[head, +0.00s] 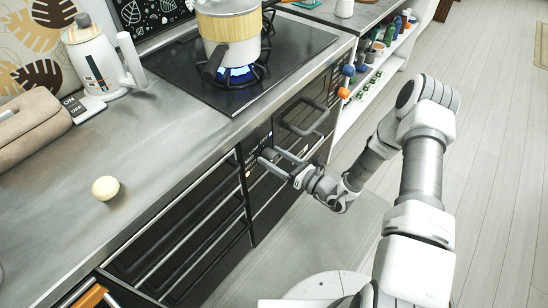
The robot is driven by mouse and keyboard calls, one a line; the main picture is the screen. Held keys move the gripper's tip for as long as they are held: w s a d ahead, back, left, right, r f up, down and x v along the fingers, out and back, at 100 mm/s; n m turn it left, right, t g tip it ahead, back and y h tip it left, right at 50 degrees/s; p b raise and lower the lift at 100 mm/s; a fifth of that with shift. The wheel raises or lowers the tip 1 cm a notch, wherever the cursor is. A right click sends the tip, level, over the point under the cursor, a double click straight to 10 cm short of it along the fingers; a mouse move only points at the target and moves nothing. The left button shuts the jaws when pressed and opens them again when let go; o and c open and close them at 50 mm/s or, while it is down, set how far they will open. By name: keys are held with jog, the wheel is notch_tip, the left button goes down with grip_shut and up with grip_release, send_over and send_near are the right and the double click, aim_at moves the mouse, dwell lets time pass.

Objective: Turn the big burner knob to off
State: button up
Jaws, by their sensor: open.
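A cooktop (225,98) is set in the counter, with a blue flame (236,74) under a pot (229,38). Which is the big burner knob, and how each is turned, I cannot tell at this size. My gripper (267,156) is open and empty in front of the dark cabinet front, below the counter edge.
A white kettle (92,55), a beige bag (32,118) and a pale ball (105,188) are on the counter. Shelves (375,65) stand beyond the knobs. The floor (490,180) at right is clear.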

grip_shut()
dwell(0.4)
jog(key=m+p, duration=0.2)
jog(key=m, duration=0.4)
jog(key=shift+m+p, duration=0.3)
jog(key=m+p, duration=0.1)
jog(key=m, duration=0.4)
jog(key=shift+f, duration=0.1)
jog(key=shift+m, duration=0.3)
grip_release()
